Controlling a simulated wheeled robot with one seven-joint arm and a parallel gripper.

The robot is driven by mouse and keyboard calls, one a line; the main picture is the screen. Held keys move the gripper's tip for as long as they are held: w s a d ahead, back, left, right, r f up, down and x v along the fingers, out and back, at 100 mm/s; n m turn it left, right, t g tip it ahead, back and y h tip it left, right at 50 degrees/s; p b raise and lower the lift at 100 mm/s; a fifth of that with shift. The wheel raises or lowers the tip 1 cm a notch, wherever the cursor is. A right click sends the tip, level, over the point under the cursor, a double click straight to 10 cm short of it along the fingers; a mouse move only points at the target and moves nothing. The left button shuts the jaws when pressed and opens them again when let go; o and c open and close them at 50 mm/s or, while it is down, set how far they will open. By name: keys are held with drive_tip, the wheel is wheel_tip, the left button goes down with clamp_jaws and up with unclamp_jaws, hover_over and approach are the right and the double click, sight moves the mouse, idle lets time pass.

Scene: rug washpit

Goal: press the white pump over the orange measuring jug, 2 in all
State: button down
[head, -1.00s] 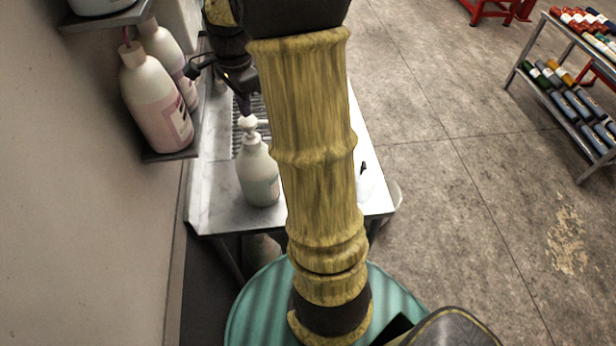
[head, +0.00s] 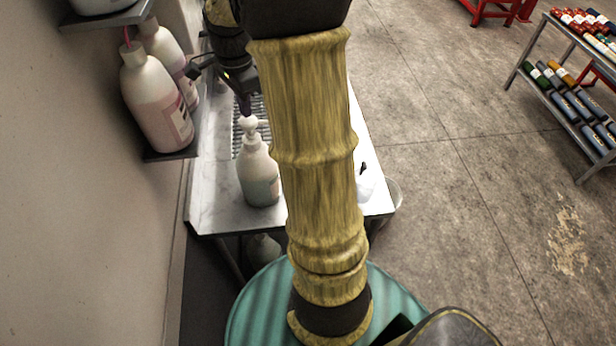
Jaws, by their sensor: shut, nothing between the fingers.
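The white pump (head: 249,125) tops an upright, cloudy white bottle (head: 257,172) with greenish liquid, on the metal bench. My gripper (head: 245,112) is shut, its dark tip pointing down right at the top of the pump head; it appears to touch it, though a hair's gap cannot be ruled out. The orange measuring jug does not show in the head view; my yellow-sleeved arm covers much of the bench right of the bottle.
The metal bench (head: 215,205) has a drain grate behind the bottle. Large bottles (head: 155,100) stand on a wall shelf at left. A white object (head: 366,188) shows right of my arm. A rack of bottles (head: 570,90) stands far right; the floor between is clear.

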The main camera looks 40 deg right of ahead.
sight(248, 120)
drive_tip(key=shift+w, duration=0.1)
idle(0.5)
drive_tip(key=shift+f, duration=0.15)
drive_tip(key=shift+f+b, duration=1.3)
drive_tip(key=shift+f, duration=0.65)
drive_tip(key=shift+r, duration=0.1)
drive_tip(key=shift+r+p, duration=1.85)
drive_tip(key=shift+r, duration=0.15)
drive_tip(key=shift+f, duration=0.2)
